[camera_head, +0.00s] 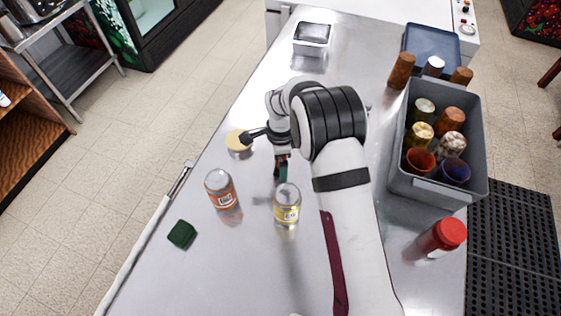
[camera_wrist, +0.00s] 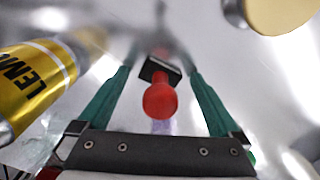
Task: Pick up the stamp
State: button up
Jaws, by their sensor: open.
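The stamp has a round red handle (camera_wrist: 159,101) and a dark block base (camera_wrist: 160,70) in the wrist view. It stands on the shiny metal counter. My gripper (camera_wrist: 160,78) is open, with one green finger on each side of the stamp in this view. I see no finger touching it, and I cannot tell how far the fingertips are above the counter. In the head view my gripper (camera_head: 282,172) points down at the counter's middle, and the stamp is mostly hidden by it.
A yellow-labelled can (camera_head: 287,206) stands close in front of my gripper, left in the wrist view (camera_wrist: 38,88). A grey crate (camera_head: 400,178) and red-capped bottle (camera_head: 443,237) are right.

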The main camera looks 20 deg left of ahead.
jog(key=c, duration=1.4)
jog(key=shift+o, duration=0.2)
jog(key=shift+r, duration=0.4)
jog(key=r, duration=0.2)
jog(key=d+r, duration=0.1)
jog(key=r, duration=0.1)
jog(key=shift+w+d, duration=0.1)
jog(key=shift+d, duration=0.05)
jog(key=d+r, duration=0.6)
jog(key=d, duration=0.4)
jog(key=shift+d, duration=0.2)
jog(key=shift+w+r, duration=0.1)
